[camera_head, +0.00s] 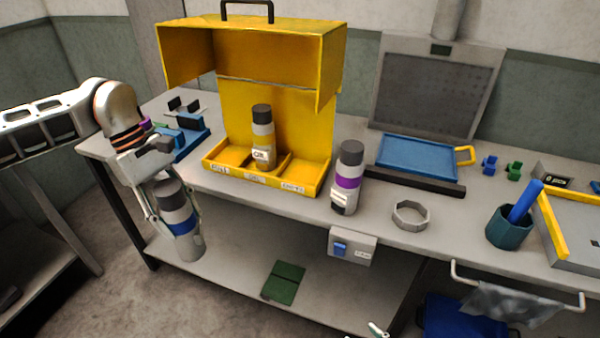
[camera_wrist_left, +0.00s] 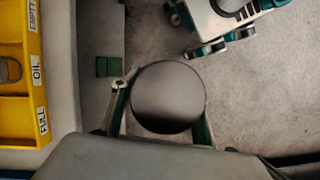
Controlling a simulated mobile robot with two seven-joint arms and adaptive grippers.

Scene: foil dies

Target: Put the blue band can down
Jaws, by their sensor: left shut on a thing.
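The blue band can (camera_head: 182,226) is grey with a dark cap and a blue band. My left gripper (camera_head: 172,222) is shut around it and holds it nearly upright, off the bench's front edge at the left. In the left wrist view its dark round top (camera_wrist_left: 168,97) sits between the fingers. A yellow cabinet (camera_head: 322,60) has a divided tray (camera_head: 258,180) with labels along its front. A can with a pale label (camera_head: 263,138) stands in the tray. A purple band can (camera_head: 347,180) stands right of the cabinet. A pale fingertip, seemingly my right gripper (camera_head: 378,330), shows at the bottom edge.
The grey bench (camera_head: 385,215) also holds a blue tray (camera_head: 415,155), a grey ring (camera_head: 410,214) and a teal cup (camera_head: 508,230). A blue rack (camera_head: 185,138) stands left of the cabinet. A switch box (camera_head: 352,246) hangs on the front edge. A lower shelf (camera_head: 235,265) lies below.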

